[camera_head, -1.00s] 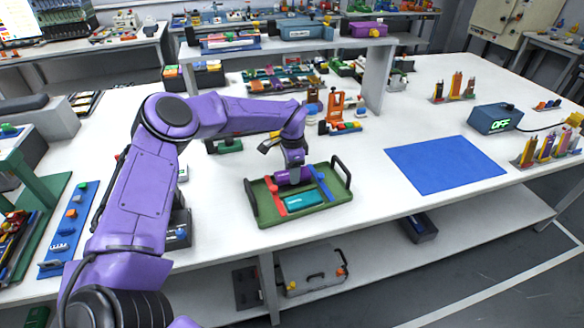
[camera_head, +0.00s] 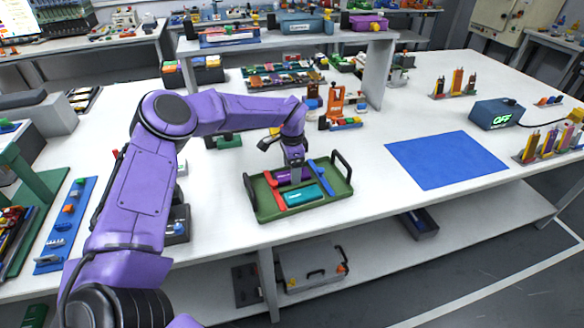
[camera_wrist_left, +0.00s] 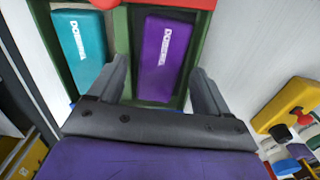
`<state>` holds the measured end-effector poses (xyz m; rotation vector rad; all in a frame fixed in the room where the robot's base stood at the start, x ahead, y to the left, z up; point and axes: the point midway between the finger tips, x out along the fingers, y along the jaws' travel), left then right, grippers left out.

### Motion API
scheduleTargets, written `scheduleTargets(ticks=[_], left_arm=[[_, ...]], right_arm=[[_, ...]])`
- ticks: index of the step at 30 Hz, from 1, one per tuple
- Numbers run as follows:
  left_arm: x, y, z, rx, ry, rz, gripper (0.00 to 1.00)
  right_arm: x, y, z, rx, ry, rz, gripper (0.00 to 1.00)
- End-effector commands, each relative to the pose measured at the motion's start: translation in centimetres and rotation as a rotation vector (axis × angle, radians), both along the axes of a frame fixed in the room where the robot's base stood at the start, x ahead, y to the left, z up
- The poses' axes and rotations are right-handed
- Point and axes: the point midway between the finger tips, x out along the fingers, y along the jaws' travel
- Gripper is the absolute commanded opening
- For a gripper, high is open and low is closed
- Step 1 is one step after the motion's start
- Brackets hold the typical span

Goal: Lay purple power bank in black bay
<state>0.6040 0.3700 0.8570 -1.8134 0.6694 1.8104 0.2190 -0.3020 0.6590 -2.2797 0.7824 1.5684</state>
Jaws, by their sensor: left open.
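The purple power bank (camera_wrist_left: 165,55) lies in the dark bay of the green tray (camera_head: 262,213), and it also shows in the head view (camera_head: 283,176). In the wrist view a black margin (camera_wrist_left: 139,28) shows along its side. A teal power bank (camera_head: 305,194) lies in the neighbouring bay, also seen in the wrist view (camera_wrist_left: 79,45). My left gripper (camera_wrist_left: 163,85) is open, its fingers apart on either side of the purple power bank; I cannot tell whether they touch it. In the head view my left gripper (camera_head: 294,174) is over the tray's back half. My right gripper is not in view.
A red piece (camera_head: 276,197) and a blue piece (camera_head: 321,178) cross the tray's ends, and black handles (camera_head: 342,170) stand at its sides. A blue mat (camera_head: 445,160) lies right of the tray with clear table between. An orange stand (camera_head: 336,100) is behind.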

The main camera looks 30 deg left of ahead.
Motion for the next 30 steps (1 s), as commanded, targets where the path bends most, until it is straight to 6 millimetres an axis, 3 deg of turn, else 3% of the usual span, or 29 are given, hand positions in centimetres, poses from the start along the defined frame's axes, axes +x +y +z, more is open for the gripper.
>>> scheduleTargets(ticks=[3,6,8,15,19,24,30], left_arm=[[0.0,0.0,0.5,0.000,0.000,0.000,0.78],[0.0,0.0,2.0,0.001,-0.001,-0.001,0.78],[0.2,0.0,2.4,0.000,-0.006,0.000,0.78],[0.1,0.0,9.0,0.000,-0.006,0.000,0.78],[0.1,0.0,11.6,0.001,-0.003,0.000,0.78],[0.0,0.0,13.1,0.001,-0.001,0.000,0.78],[0.0,0.0,13.2,0.000,0.000,0.000,0.78]], right_arm=[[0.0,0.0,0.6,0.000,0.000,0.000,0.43],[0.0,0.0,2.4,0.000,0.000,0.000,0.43],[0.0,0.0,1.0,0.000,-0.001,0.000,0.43],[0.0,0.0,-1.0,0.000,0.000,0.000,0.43],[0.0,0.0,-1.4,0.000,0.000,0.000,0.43],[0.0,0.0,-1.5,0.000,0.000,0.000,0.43],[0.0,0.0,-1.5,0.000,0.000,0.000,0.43]])
